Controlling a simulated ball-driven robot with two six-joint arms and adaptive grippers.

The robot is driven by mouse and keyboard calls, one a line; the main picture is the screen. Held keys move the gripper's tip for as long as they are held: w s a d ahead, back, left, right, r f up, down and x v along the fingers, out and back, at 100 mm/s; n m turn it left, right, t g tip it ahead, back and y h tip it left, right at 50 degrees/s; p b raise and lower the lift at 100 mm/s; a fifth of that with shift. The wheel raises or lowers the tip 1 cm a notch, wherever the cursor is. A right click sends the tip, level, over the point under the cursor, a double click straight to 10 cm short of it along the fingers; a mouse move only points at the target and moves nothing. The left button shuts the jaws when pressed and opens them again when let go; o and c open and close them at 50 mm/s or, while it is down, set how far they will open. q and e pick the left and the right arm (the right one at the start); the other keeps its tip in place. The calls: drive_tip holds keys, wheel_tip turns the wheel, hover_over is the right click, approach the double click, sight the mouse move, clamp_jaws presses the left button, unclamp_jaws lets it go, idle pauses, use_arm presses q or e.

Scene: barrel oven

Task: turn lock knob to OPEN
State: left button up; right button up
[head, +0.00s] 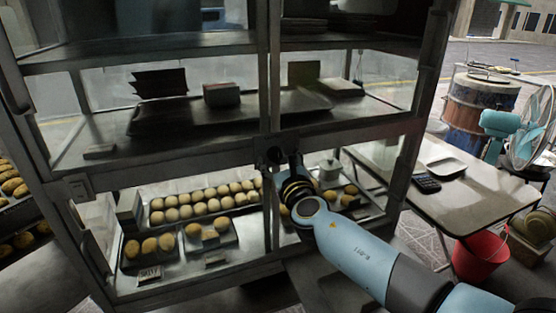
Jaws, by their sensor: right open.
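A small dark knob (273,156) shows on the middle post of the dark-framed glass display cabinet (140,162). It looks like the lock knob, but its markings are too small to read. My right arm comes in from the lower right, and my right gripper (285,161) is open at the knob, with its dark fingers up against the post area. I cannot tell whether the fingers touch the knob or only flank it. The gripper partly covers the lower part of the post. My left gripper is not in view.
Trays of buns (205,203) sit on the cabinet's lower shelf, with boxes on the shelf above. On the right stand a table (465,188) with a tray and a calculator, a red bucket (482,254), a blue fan (530,125) and a rusty barrel (480,100).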

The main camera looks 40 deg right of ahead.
drive_tip(key=c, duration=1.1)
drive_tip(key=shift+c, duration=0.2)
drive_tip(key=shift+m, duration=0.3)
drive_tip(key=m+b, duration=0.1)
drive_tip(key=m, duration=0.7)
drive_tip(key=shift+m+y+b, duration=0.3)
drive_tip(key=shift+y+b, duration=0.1)
drive_tip(key=m+b, duration=0.1)
drive_tip(key=m, duration=0.3)
drive_tip(key=shift+r+m+g+y+b, duration=0.1)
drive_tip(key=shift+m+g+y+b, duration=0.3)
drive_tip(key=shift+m, duration=1.6)
